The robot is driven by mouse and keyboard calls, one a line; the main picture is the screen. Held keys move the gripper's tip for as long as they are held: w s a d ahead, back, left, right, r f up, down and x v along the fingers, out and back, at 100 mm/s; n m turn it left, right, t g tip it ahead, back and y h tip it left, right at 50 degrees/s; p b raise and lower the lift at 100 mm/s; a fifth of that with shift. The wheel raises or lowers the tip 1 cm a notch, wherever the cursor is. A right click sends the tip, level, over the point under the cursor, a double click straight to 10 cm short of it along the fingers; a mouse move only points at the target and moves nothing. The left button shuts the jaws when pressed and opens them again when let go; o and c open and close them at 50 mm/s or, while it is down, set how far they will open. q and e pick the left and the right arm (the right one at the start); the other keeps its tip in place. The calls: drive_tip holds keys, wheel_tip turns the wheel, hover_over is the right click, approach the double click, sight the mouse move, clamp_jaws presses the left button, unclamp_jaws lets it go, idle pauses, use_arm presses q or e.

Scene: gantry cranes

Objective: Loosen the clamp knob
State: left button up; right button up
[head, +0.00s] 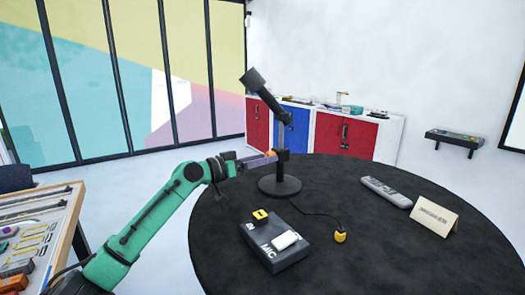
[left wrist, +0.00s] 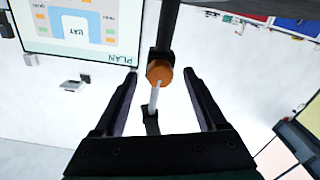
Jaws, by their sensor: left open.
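A black microphone stand (head: 280,186) with a round base stands on the round black table (head: 350,230). Its upper boom tilts up to the left and ends in a dark head (head: 253,80). In the left wrist view, an orange clamp knob (left wrist: 160,70) sits on the dark pole (left wrist: 168,25), with a pale, thin rod below it. My left gripper (left wrist: 159,76) is open, its fingers on either side of the knob with visible gaps. My right gripper is not in view.
A dark box labelled MIC (head: 275,243), a yellow plug (head: 340,236) on a cable, a grey remote (head: 387,192) and a cardboard sign (head: 434,217) are on the table. A tool-covered workbench (head: 45,225) is at left. The table's right front is clear.

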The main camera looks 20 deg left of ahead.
use_arm(q)
clamp_jaws()
